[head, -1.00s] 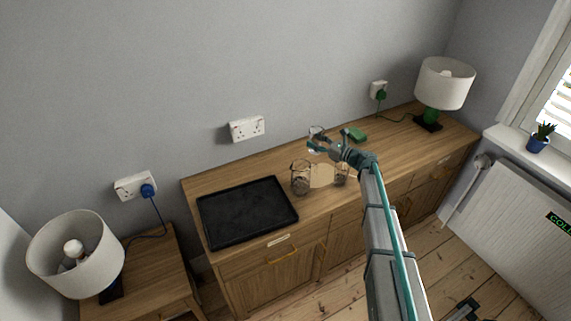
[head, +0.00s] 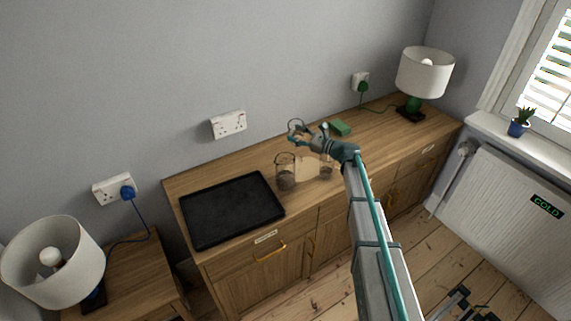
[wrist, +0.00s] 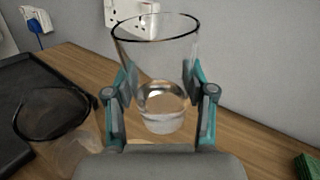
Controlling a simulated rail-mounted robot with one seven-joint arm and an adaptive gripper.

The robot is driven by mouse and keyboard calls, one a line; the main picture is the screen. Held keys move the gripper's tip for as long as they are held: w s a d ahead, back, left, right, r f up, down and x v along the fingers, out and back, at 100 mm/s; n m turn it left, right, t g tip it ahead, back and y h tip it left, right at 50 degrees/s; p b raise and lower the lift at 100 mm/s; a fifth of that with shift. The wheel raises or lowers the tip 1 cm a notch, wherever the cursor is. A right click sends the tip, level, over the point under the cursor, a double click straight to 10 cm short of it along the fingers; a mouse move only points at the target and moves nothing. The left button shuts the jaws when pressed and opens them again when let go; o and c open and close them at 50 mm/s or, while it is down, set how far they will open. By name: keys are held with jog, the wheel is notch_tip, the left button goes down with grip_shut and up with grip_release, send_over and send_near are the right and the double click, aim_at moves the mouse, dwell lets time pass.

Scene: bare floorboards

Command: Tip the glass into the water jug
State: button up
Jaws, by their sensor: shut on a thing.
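A clear glass (wrist: 155,45) is upright between the fingers of my gripper (wrist: 158,95), which is shut on it. Its thick base or some clear liquid shows low inside; I cannot tell which. In the head view the glass (head: 295,126) is above the back of the sideboard, and my gripper (head: 298,138) is behind and slightly right of the water jug. The clear water jug (head: 285,174) stands upright on the sideboard with darker contents low inside. Its dark rim shows at the lower left in the wrist view (wrist: 52,114). The glass and jug are apart.
A black tray (head: 232,208) lies left of the jug on the sideboard (head: 385,143). Another clear vessel (head: 326,168) stands right of the jug, partly behind my arm. A green block (head: 340,128) and a lamp (head: 425,72) are farther right. The wall is close behind.

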jog(key=shift+s+a+f+n+b, duration=0.1)
jog(key=shift+s+f+n+b, duration=0.25)
jog(key=shift+f+n+b, duration=0.45)
jog(key=shift+s+r+n+b, duration=0.2)
jog(key=shift+r+n+b, duration=0.15)
jog(key=shift+r, duration=0.2)
jog(key=n+b, duration=0.1)
jog(key=s+r+n+b, duration=0.1)
jog(key=shift+s+a+n+b, duration=0.2)
jog(key=shift+a+n+b, duration=0.1)
jog(key=shift+b, duration=0.1)
jog(key=n+b, duration=0.2)
jog(key=shift+s+f+y+b, duration=0.1)
jog(key=shift+f+y+b, duration=0.25)
jog(key=shift+y, duration=0.05)
jog(key=shift+f+n+g+b, duration=0.3)
jog(key=shift+n+b, duration=0.65)
jog(key=shift+b, duration=0.2)
jog(key=shift+r+n+y+b, duration=0.3)
jog(key=shift+r+n+b, duration=0.15)
jog(key=shift+r+n, duration=0.35)
jog(key=shift+f+n+b, duration=0.25)
jog(key=shift+n+b, duration=0.15)
jog(key=shift+n, duration=0.1)
jog(key=shift+f+n+g+b, duration=0.2)
jog(key=shift+n+g+b, duration=0.1)
jog(key=shift+n+b, duration=0.35)
jog(key=shift+a+r, duration=0.1)
